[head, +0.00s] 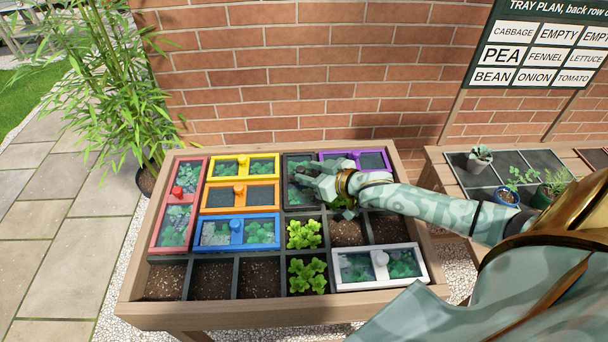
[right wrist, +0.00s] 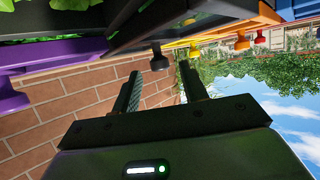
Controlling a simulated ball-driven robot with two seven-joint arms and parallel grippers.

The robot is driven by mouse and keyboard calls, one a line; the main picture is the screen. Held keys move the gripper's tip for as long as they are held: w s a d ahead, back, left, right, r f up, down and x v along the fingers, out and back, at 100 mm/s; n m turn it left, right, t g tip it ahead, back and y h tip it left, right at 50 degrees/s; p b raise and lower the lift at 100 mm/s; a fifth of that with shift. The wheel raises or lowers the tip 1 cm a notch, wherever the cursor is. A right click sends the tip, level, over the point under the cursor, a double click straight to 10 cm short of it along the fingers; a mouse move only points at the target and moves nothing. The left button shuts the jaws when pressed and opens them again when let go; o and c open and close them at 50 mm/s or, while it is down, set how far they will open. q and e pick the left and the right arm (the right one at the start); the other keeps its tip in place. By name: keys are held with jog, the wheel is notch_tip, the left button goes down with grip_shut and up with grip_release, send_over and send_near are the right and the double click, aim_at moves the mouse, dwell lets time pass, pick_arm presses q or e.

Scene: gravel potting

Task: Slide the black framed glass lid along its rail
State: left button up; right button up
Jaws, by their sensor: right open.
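The black framed glass lid (head: 298,156) lies upright-oriented in the planter's back middle, between the yellow and purple lids. My right gripper (head: 304,176) reaches over it from the right and covers part of its glass. In the right wrist view, the black knob (right wrist: 158,60) of the lid stands between and just beyond the tips of my right gripper (right wrist: 160,74). The two fingers are apart, with a gap on both sides of the knob. My left gripper is not in view.
Close by are the yellow lid (head: 262,159), orange lid (head: 215,199), blue lid (head: 221,222), red lid (head: 158,233), purple lid (head: 338,154) and white lid (head: 350,284). Green plants (head: 304,234) stand in open cells below the black lid. A brick wall (head: 300,75) rises behind.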

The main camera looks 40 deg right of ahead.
aim_at(307, 193)
jog(key=shift+x, duration=1.1)
jog(key=shift+c, duration=0.2)
grip_shut()
jog(key=s+p, duration=0.1)
jog(key=s+a+p, duration=0.2)
jog(key=shift+s+r, duration=0.25)
jog(key=shift+r, duration=0.1)
jog(key=shift+s+a+f, duration=0.15)
jog(key=shift+f, duration=0.15)
jog(key=shift+o, duration=0.2)
grip_release()
